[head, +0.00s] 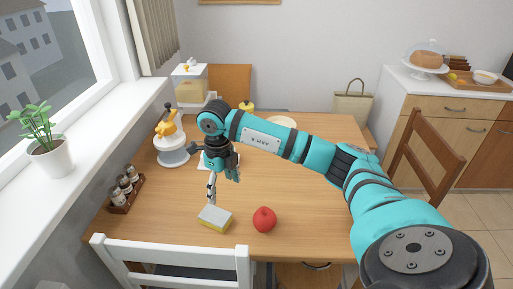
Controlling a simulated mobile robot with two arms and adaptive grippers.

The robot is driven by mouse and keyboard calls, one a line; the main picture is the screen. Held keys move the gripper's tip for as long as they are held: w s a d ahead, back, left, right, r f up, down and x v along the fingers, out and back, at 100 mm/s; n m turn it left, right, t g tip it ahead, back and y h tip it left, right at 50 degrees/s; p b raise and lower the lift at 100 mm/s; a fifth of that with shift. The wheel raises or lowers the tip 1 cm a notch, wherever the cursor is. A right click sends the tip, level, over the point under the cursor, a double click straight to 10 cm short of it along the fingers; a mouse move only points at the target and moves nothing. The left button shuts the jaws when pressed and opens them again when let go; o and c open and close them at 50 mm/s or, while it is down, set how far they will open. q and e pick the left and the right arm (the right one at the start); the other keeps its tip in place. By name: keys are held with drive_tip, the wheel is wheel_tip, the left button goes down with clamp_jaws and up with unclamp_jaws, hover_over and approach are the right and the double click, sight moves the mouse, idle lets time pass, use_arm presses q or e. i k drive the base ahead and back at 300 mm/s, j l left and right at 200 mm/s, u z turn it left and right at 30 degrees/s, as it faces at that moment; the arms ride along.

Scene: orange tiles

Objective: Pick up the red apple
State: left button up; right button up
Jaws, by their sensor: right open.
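The red apple (264,219) sits on the wooden table (310,190) near its front edge. My right arm reaches in from the right across the table. My right gripper (212,192) points down, open, above and to the left of the apple, over the area behind the sponge. It does not touch the apple. My left gripper is not in the head view.
A yellow and grey sponge (215,219) lies left of the apple. A spice rack (124,190) and a white-and-yellow juicer (171,140) stand on the left. A white chair (175,262) is in front; a brown chair (432,160) is right. The table's right side is clear.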

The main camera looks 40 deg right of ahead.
sight(265, 219)
drive_tip(key=z, duration=1.4)
